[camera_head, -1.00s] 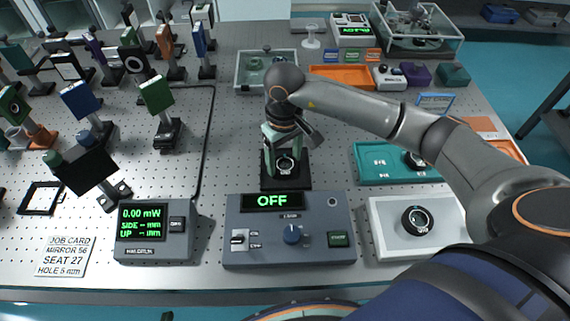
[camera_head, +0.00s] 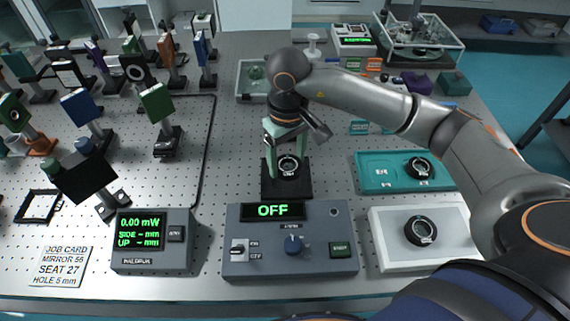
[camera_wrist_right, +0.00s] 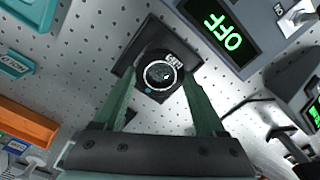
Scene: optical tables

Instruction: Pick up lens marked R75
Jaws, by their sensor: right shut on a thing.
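My right gripper (camera_head: 288,160) points down at the black square mount (camera_head: 272,190) behind the control box. Its two green fingers are shut on a black-ringed round lens (camera_head: 289,166), seen over that mount. In the right wrist view, the lens (camera_wrist_right: 160,74) lies between the fingertips of the gripper (camera_wrist_right: 160,88), with the dark mount (camera_wrist_right: 126,68) behind it. White lettering shows on its ring, too small to read surely. I cannot tell whether the lens is clear of the mount. My left gripper is out of view.
Other ringed lenses sit in the teal tray (camera_head: 372,185) and white tray (camera_head: 388,254) at right. A control box (camera_head: 262,254) reading OFF and a power meter (camera_head: 150,262) stand in front. Several posts with optics, including a green plate (camera_head: 156,103), fill the left.

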